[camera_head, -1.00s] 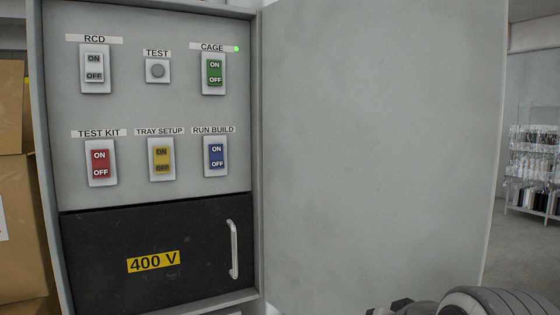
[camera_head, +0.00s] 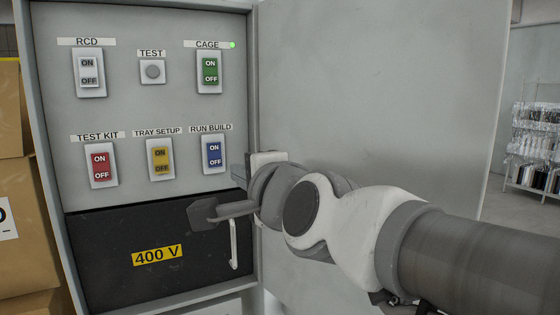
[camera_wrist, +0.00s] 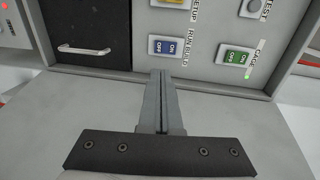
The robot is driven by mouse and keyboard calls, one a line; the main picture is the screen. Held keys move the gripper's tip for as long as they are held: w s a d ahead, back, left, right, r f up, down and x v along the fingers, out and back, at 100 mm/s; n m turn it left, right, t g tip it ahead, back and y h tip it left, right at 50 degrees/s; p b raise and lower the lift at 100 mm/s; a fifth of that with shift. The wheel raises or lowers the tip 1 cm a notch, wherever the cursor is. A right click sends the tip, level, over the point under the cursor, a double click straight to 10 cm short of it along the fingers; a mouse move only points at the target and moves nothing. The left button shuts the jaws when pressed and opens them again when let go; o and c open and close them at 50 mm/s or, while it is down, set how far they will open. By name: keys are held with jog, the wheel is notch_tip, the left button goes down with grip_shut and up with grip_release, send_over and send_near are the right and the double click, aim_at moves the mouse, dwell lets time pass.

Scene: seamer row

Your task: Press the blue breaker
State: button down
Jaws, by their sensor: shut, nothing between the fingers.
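The blue breaker (camera_head: 214,154) sits under the RUN BUILD label at the lower right of the panel. It also shows in the wrist view (camera_wrist: 167,47), just beyond my fingertips. My gripper (camera_head: 236,171) is shut and empty, in front of the cabinet's right edge, to the right of and slightly below the blue breaker. In the wrist view the closed fingers (camera_wrist: 161,73) point toward the breaker, and I see no contact. The breaker carries ON and OFF marks.
The yellow breaker (camera_head: 160,157) is left of the blue one, the red breaker (camera_head: 100,163) farther left, and the green breaker (camera_head: 210,70) above. A black 400 V cover (camera_head: 100,240) with a handle (camera_head: 234,244) lies below. The open cabinet door (camera_head: 380,90) stands right.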

aim_at(215, 162)
jog(key=shift+w, duration=0.1)
jog(key=p+x, duration=0.1)
jog(key=x, duration=1.3)
jog(key=shift+f, duration=0.1)
jog(key=shift+f+b, duration=0.3)
jog(key=shift+b, duration=0.7)
jog(key=shift+a+t+b, duration=0.1)
jog(key=shift+t+b, duration=0.3)
jog(key=shift+b, duration=0.7)
jog(key=shift+w+f+y+b, duration=0.1)
jog(key=shift+y+b, duration=0.3)
jog(key=shift+b, duration=0.6)
jog(key=shift+r, duration=0.4)
jog(key=shift+f, duration=0.15)
